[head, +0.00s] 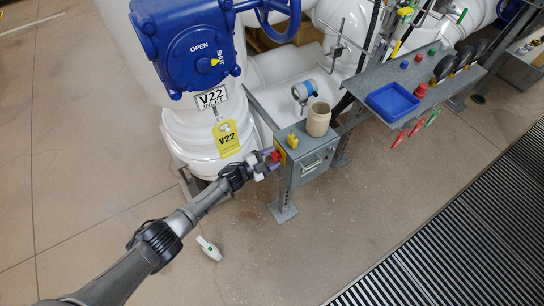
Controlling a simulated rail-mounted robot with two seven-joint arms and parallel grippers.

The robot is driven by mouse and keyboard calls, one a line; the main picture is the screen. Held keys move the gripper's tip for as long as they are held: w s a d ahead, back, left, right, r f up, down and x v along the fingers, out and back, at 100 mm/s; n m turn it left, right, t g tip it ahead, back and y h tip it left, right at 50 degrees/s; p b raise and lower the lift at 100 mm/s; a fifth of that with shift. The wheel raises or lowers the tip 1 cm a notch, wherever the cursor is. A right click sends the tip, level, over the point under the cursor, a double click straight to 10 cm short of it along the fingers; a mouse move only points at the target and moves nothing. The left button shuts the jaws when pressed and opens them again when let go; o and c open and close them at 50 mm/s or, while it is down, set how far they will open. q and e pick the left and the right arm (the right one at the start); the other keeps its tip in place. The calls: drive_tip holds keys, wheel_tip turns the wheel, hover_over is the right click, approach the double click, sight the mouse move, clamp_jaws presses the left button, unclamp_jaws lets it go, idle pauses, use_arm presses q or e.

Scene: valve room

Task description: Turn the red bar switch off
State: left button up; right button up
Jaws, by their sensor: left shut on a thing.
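The red bar switch (277,156) shows as a small red piece with yellow behind it, on the left side of a grey metal box (311,161) on a stand. My left gripper (269,160) is at that side of the box, with its fingers shut on the red switch. The fingers cover part of the switch, so its exact angle is hard to tell. My right gripper is not in the head view.
A beige cup (318,119) and a small yellow object (292,138) stand on the box. A shelf holds a blue tray (392,101). A white object (209,248) lies on the open floor.

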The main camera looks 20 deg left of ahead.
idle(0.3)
use_arm(q)
drive_tip(key=o, duration=0.9)
drive_tip(key=shift+p+v, duration=2.35)
drive_tip(key=shift+v, duration=4.65)
drive_tip(key=shift+w, duration=0.1)
